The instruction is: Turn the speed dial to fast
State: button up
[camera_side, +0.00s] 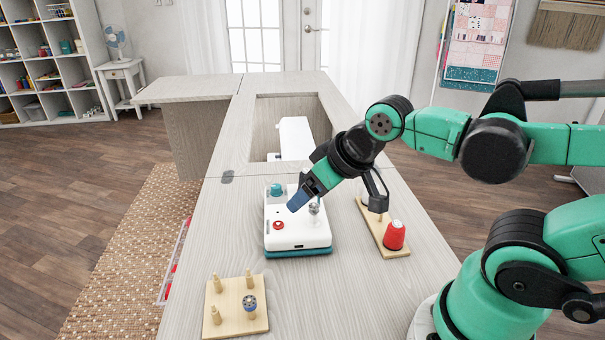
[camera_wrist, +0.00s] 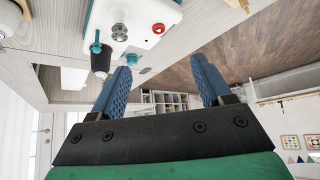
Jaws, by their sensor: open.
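A white control box (camera_side: 305,238) with a teal base sits on the cabinet top; part of it shows in the wrist view (camera_wrist: 139,17). It carries a teal knob (camera_side: 276,191), a red button (camera_side: 278,225) and a silver knob (camera_side: 314,208). In the wrist view are the red button (camera_wrist: 158,28), silver knob (camera_wrist: 121,32) and a teal knob (camera_wrist: 119,61). Which one is the speed dial, and its setting, I cannot tell. My gripper (camera_side: 295,204) is over the box, open and empty, blue fingers apart (camera_wrist: 162,68). The left finger is near the teal knob in the wrist view.
A wooden board (camera_side: 388,233) with a red thread spool (camera_side: 394,236) lies right of the box. A pegboard (camera_side: 232,312) with a bobbin (camera_side: 249,303) lies front left. Behind is a recess with a white object (camera_side: 296,138). A dark-handled part (camera_wrist: 100,60) is near the left finger.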

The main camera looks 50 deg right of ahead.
jog(key=w+n, duration=0.1)
jog(key=n, duration=0.1)
jog(key=w+d+r+n+g, duration=0.1)
jog(key=n, duration=0.1)
jog(key=w+r+n, duration=0.1)
jog(key=w, duration=0.1)
jog(key=shift+w+d+r+n+g, duration=0.15)
jog(key=shift+d+n+g, duration=0.1)
jog(key=shift+n+g, duration=0.15)
jog(key=shift+c, duration=0.2)
jog(key=n+g, duration=0.5)
jog(key=n, duration=1)
send_over(277, 185)
jog(key=f, duration=0.4)
jog(key=shift+s+a+f, duration=0.25)
jog(key=shift+a, duration=0.1)
jog(key=shift+w+d+f+n, duration=0.25)
jog(key=shift+f+n, duration=0.25)
jog(key=shift+f, duration=2.75)
jog(key=shift+c, duration=0.2)
grip_shut()
